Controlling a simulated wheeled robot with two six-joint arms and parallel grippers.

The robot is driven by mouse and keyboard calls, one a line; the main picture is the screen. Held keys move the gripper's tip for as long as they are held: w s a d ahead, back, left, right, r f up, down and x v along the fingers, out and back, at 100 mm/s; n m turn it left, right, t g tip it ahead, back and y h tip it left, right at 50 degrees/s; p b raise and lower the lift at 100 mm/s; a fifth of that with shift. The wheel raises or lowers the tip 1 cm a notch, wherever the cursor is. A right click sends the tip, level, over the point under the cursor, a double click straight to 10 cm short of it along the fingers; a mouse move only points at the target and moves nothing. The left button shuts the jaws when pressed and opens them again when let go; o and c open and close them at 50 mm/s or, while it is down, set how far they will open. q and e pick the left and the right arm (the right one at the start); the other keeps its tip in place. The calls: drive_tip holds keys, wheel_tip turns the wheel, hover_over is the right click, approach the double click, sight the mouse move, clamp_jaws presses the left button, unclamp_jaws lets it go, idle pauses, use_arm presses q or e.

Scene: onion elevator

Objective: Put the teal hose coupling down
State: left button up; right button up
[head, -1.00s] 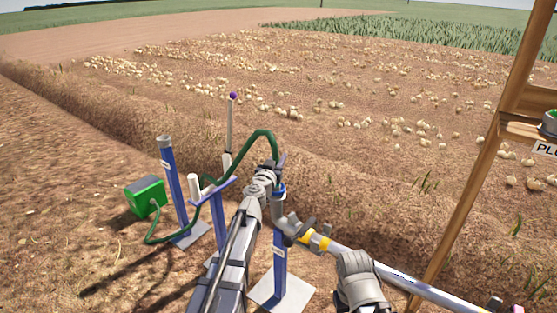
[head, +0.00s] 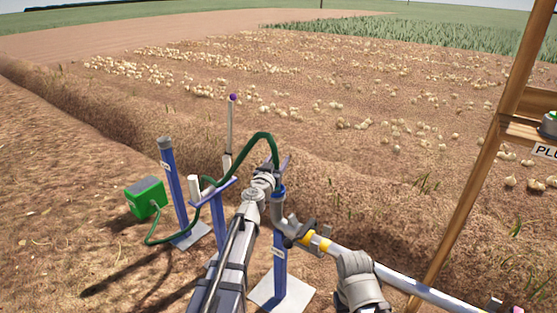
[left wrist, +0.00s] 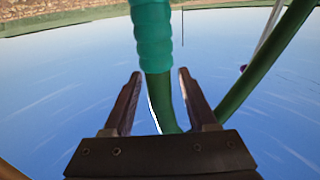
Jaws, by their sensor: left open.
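The teal hose coupling (left wrist: 152,35) is ribbed and stands beyond my left gripper's fingertips in the left wrist view. Its green hose (left wrist: 165,95) runs on between the two fingers. My left gripper (left wrist: 157,75) is open, with gaps visible on both sides of the hose. In the head view, my left gripper (head: 277,168) is at the end of the looped green hose (head: 263,136), just above a blue ring (head: 279,190) on a grey pipe elbow. The coupling is mostly hidden there, so I cannot tell its seating.
A blue post (head: 280,265) stands below the elbow. A pipe with yellow bands (head: 316,243) slopes down to the right. More blue posts and a green box (head: 147,197) stand left. A wooden frame (head: 480,165) rises at the right.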

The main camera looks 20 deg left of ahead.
use_arm(q)
drive_tip(key=s, duration=1.1)
drive_tip(key=shift+a, duration=0.15)
drive_tip(key=shift+w, duration=0.1)
drive_tip(key=s+d+f+m+g+h, duration=0.3)
drive_tip(key=d+f+h, duration=0.1)
drive_tip(key=d, duration=0.5)
drive_tip(key=s+d+f+m+g+h, duration=0.2)
drive_tip(key=d+f+m+g+h, duration=0.15)
drive_tip(key=d, duration=0.65)
drive_tip(key=s+d+f+g+y, duration=0.1)
drive_tip(key=s+d+f+g, duration=0.45)
drive_tip(key=s+f, duration=0.25)
drive_tip(key=s+a+f+n+g+y, duration=0.1)
drive_tip(key=s+a+f+g+y, duration=0.2)
drive_tip(key=s, duration=0.3)
drive_tip(key=s+a+f+n+g+y, duration=0.2)
drive_tip(key=s+a+f+g+y, duration=0.1)
drive_tip(key=s, duration=0.4)
drive_tip(key=shift+s+a+f+y, duration=0.2)
drive_tip(key=shift+a+y, duration=0.55)
drive_tip(key=shift+y, duration=0.5)
